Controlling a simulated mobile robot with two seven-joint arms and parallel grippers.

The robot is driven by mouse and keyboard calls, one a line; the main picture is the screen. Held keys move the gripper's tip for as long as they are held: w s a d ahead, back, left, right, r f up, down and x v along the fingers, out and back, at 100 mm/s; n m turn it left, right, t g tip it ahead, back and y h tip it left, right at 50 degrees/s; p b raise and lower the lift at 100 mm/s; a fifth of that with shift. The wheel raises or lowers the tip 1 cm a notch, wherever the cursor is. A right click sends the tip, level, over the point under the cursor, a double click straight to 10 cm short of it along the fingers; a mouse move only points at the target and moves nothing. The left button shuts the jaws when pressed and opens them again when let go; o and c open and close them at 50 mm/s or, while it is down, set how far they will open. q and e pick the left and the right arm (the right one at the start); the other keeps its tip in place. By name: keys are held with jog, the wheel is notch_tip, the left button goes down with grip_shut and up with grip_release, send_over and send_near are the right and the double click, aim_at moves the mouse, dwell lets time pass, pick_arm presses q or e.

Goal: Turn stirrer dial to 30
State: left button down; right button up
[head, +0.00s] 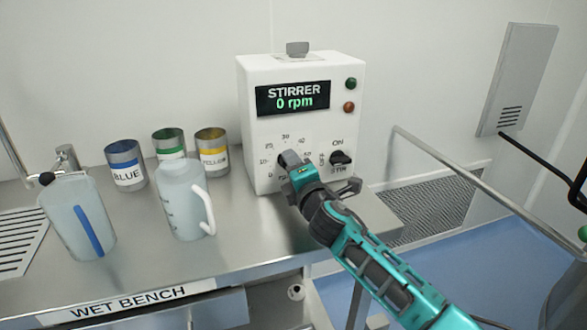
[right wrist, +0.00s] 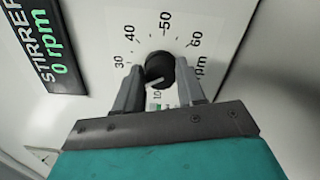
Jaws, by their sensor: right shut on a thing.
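The stirrer (head: 302,110) is a white box on the bench, and its display (head: 292,97) reads 0 rpm. It has a round black dial (right wrist: 159,68) low on its front, inside a printed scale. In the right wrist view, 30, 40, 50 and 60 are readable around the dial, and a pale mark shows on the knob's lower side. My right gripper (right wrist: 160,92) is shut on the dial, one finger on each side. In the head view the gripper (head: 290,164) covers the dial and part of the scale. My left gripper is not in view.
A white jug (head: 182,200), a bottle with a blue stripe (head: 78,220) and BLUE (head: 127,166), green (head: 169,145) and YELLOW (head: 213,150) cans stand left. A rail (head: 470,185) is at right.

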jog(key=m, duration=0.5)
jog(key=shift+f+m, duration=0.1)
jog(key=shift+m, duration=0.3)
dwell(0.4)
jog(key=o, duration=1.1)
jog(key=shift+c, duration=0.2)
jog(key=p+v, duration=0.1)
jog(key=v, duration=1.2)
